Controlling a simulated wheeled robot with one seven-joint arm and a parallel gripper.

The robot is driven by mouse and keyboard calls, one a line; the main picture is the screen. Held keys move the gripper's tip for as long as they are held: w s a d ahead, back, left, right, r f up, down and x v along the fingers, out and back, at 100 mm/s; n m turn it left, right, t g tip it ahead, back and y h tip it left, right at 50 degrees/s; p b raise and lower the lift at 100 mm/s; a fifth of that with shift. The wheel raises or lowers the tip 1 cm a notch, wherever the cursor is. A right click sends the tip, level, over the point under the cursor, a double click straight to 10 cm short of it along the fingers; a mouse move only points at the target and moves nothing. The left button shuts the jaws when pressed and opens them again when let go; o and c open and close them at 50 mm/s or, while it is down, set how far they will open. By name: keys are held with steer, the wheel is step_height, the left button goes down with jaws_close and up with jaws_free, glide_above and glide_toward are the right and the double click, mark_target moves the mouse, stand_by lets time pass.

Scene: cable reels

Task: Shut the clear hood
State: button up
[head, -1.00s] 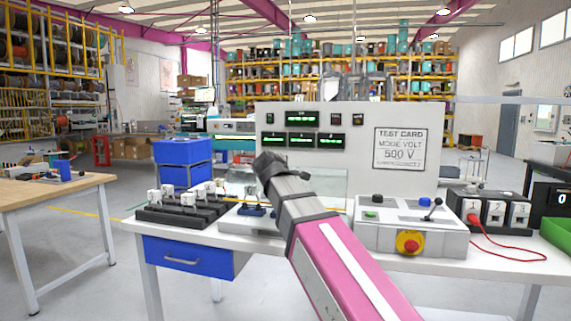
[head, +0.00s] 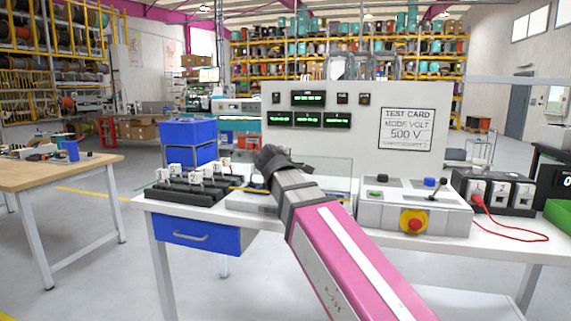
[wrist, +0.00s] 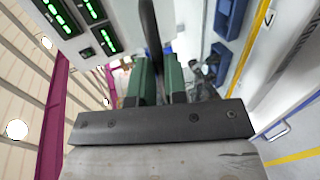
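The clear hood (head: 336,172) is a see-through box on the bench in front of the grey test panel (head: 362,112). In the head view my arm and gripper (head: 268,160) cover much of it, so how far it stands open is hard to tell. In the wrist view my gripper (wrist: 160,82) has two green fingers close together. A dark bar (wrist: 150,30) runs in the narrow gap between them. It may be part of the hood, but I cannot tell whether the fingers press on it. Blue fixtures (wrist: 222,58) lie to the right of the fingers.
A black rack of white-topped parts (head: 187,190) stands left on the bench. A control box with a red button (head: 414,220) and a lever stands right, beside sockets with a red cable (head: 515,238). A wooden table (head: 50,172) is at the left, with clear floor between.

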steer(key=o, duration=0.4)
steer(key=shift+w+f, duration=0.1)
steer(key=shift+w, duration=0.05)
steer(key=shift+c, duration=0.2)
steer(key=v, duration=1)
steer(key=shift+s, duration=0.4)
